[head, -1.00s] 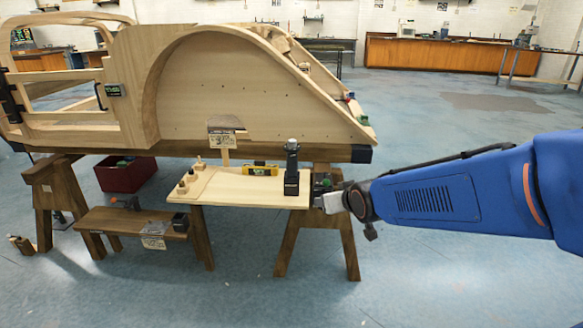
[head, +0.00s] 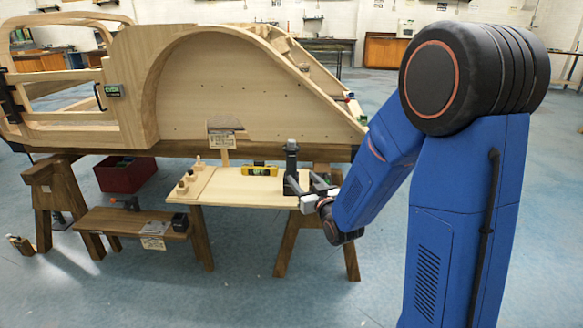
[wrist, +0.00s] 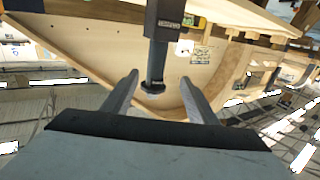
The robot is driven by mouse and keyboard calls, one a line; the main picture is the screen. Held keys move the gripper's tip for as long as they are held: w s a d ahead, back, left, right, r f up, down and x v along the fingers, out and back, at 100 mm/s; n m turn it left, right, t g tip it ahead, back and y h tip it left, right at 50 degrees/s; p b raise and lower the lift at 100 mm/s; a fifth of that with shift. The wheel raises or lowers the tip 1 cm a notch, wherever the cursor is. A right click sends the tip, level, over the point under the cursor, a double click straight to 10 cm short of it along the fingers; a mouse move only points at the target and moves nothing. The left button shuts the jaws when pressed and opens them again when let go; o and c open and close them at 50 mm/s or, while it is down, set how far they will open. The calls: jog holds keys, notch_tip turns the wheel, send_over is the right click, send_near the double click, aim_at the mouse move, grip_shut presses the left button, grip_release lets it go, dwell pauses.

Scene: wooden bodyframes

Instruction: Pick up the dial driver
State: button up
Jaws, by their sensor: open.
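A dark grey upright tool, which looks to be the dial driver (head: 291,160), stands at the right end of the pale wooden shelf (head: 240,192). In the wrist view the dark tool (wrist: 164,22) runs down from the top edge and ends in a round black end just between the fingertips. My gripper (head: 303,186) is at its lower part, coming in from the right. In the wrist view my gripper (wrist: 157,80) shows two grey fingers spread apart, one on each side of the tool's round end, with gaps left. The head view does not show clearly whether they touch.
A yellow spirit level (head: 260,170) and wooden pegs (head: 190,178) are on the shelf to the left. The large wooden bodyframe (head: 250,95) stands close behind. A lower bench (head: 120,224) with tools and a red crate (head: 126,175) are at left. Floor in front is clear.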

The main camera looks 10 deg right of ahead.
aim_at(291, 165)
jog(key=w, duration=0.3)
jog(key=w+a, duration=0.1)
jog(key=w, duration=0.7)
jog(key=shift+a, duration=0.3)
jog(key=shift+w+r, duration=0.2)
jog(key=shift+w, duration=2.55)
jog(key=c, duration=1.3)
jog(key=shift+r, duration=0.15)
notch_tip(291, 165, up, 38)
jog(key=shift+s, duration=0.1)
